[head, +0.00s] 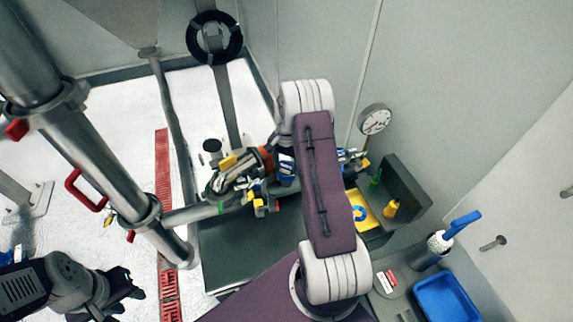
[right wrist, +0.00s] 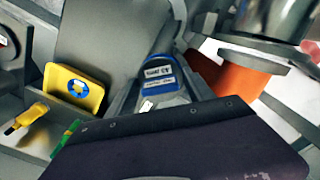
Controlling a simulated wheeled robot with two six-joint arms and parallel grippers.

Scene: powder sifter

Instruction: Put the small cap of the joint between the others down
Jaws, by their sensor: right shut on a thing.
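In the head view my right arm's purple cover hides most of its wrist. My right gripper (head: 264,160) is at the metal pipe joints (head: 232,182), which have yellow, green and blue parts. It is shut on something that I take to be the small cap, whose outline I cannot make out. In the right wrist view a blue labelled part (right wrist: 160,72) sits between grey pieces, beside an orange part (right wrist: 235,78). My left gripper (head: 128,284) is at the lower left, apart from the joints. Its fingers are too small and dark to judge.
A dark bench top (head: 235,250) lies below the joints. A yellow tray (head: 360,210) and yellow bottle (head: 391,208) stand right of my right arm. A blue bin (head: 447,298) is at lower right. A thick steel pipe (head: 100,160) crosses the left side.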

